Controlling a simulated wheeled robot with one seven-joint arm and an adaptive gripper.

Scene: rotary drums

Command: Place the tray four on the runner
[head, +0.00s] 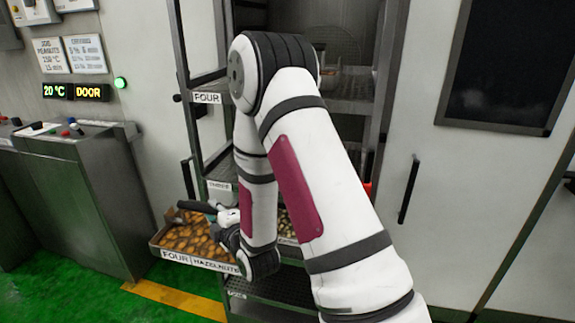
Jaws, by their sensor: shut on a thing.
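The rack's FOUR label (207,98) is on the left upright, well above the tray. The runner at that level is mostly hidden behind my arm.
The rack's THREE label (219,186) is just above the tray. Lighter contents show right of my forearm. A mesh shelf (352,100) holds something at the back. A control console (85,195) stands left; a door handle (408,190) is right.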

